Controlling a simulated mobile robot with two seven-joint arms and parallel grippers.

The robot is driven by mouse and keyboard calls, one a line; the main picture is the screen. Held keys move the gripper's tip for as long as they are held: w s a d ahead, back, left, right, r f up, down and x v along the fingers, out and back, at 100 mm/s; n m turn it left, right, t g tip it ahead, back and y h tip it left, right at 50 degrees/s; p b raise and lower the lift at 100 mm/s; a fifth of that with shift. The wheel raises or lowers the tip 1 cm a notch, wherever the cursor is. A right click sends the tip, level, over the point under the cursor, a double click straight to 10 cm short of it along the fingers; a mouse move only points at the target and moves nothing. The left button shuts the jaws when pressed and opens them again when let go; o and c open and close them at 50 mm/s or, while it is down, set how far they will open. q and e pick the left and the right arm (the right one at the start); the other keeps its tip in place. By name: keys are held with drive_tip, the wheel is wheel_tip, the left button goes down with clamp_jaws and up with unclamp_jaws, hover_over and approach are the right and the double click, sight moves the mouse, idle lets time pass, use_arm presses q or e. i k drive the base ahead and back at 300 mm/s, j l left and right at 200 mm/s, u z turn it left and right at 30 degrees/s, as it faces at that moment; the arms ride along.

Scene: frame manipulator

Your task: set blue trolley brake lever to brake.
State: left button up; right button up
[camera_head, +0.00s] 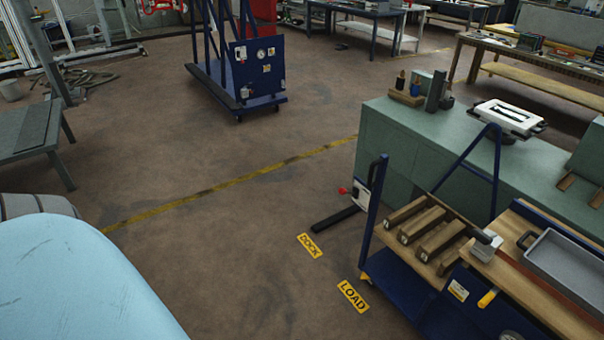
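A blue trolley (395,267) stands at the lower right, with tall blue posts and a wooden top carrying wooden blocks. A lever with a yellow handle (488,298) is on its front side, beside a yellow-and-white label (458,290). I cannot tell for sure that this is the brake lever, nor read its setting. Another blue wheeled frame (258,75) stands at the back, with a gauge and small fittings on its panel. Neither of my grippers is in view.
A white box with a red knob (343,190) stands behind the trolley. Yellow DOCK (310,246) and LOAD (353,296) plates lie on the floor. A green cabinet (410,150) is behind the trolley. A grey bench (30,135) is at left. The middle floor is clear.

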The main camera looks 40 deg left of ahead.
sight(342, 191)
drive_tip(key=u, duration=1.1)
drive_tip(key=i+j+z, duration=0.15)
drive_tip(key=i+j, duration=0.3)
drive_tip(key=i, duration=0.35)
drive_tip(key=i+j+z, duration=0.1)
drive_tip(key=i+j, duration=0.45)
drive_tip(key=i, duration=0.2)
drive_tip(key=i+j+z, duration=0.15)
drive_tip(key=i+j, duration=0.45)
drive_tip(key=i, duration=0.15)
